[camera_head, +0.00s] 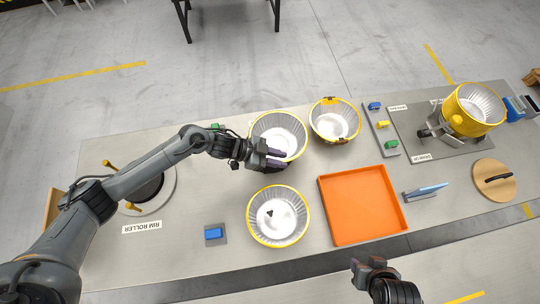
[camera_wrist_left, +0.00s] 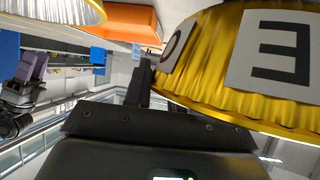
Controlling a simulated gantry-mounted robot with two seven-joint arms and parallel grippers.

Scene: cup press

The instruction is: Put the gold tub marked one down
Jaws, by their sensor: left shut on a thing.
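A gold tub (camera_head: 279,129) with a silvery inside is at the back middle of the counter, upright in the head view. My left gripper (camera_head: 266,156) is shut on its near side. In the left wrist view the held tub (camera_wrist_left: 212,65) fills the upper right, its ribbed gold wall beside my finger. One white label on it shows a large E-like character, turned over; a second label shows part of a rounded mark. I cannot tell whether its base touches the counter. My right gripper (camera_head: 372,265) is at the front, apart from everything; its jaws are unclear.
Another gold-rimmed tub (camera_head: 335,122) stands just right of the held one, and one (camera_head: 278,216) stands in front. An orange tray (camera_head: 362,205) is right of centre. A yellow tub (camera_head: 474,109) is on the press at the right. The rim roller (camera_head: 148,187) is at the left.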

